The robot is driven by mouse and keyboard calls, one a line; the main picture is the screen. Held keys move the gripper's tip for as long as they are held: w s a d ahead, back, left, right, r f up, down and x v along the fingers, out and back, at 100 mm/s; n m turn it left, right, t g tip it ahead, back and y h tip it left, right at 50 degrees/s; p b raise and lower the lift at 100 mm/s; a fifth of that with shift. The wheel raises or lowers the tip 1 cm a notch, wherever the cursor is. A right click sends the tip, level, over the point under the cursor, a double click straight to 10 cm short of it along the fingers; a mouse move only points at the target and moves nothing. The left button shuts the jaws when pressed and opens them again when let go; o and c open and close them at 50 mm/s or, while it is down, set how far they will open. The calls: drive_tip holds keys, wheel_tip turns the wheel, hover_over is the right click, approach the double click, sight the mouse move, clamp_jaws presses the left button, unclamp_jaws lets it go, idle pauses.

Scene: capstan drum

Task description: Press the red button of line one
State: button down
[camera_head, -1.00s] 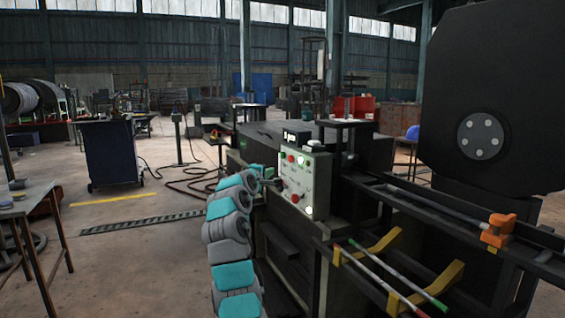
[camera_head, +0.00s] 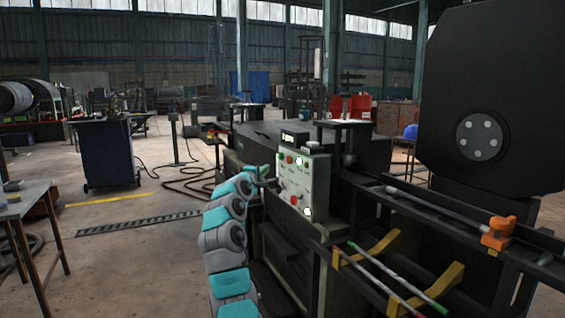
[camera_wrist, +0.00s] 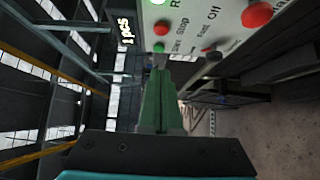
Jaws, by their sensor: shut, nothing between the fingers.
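The grey control panel (camera_head: 312,185) stands on the machine, with small round controls on its face. A red button (camera_head: 289,159) sits near its top, and another red one (camera_head: 293,199) is lower down. In the wrist view the panel (camera_wrist: 190,12) fills the top, rotated. It shows a small red button (camera_wrist: 162,28) by the word "Stop", a green one (camera_wrist: 158,47) below it and a big red one (camera_wrist: 257,14). My gripper (camera_wrist: 162,72) is shut and empty, its tips close in front of the panel near the green button. I cannot tell whether they touch.
A black rail with an orange clamp (camera_head: 497,233) and yellow brackets (camera_head: 440,280) run to the right of the panel. A large dark drum housing (camera_head: 490,100) stands at the right. A workbench (camera_head: 22,200) is at the far left. The floor between is open.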

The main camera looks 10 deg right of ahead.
sight(289, 160)
drive_tip(key=w+d+p, duration=0.4)
drive_tip(key=w+d, duration=0.3)
drive_tip(key=w, duration=0.1)
idle(0.5)
drive_tip(key=shift+d, duration=0.1)
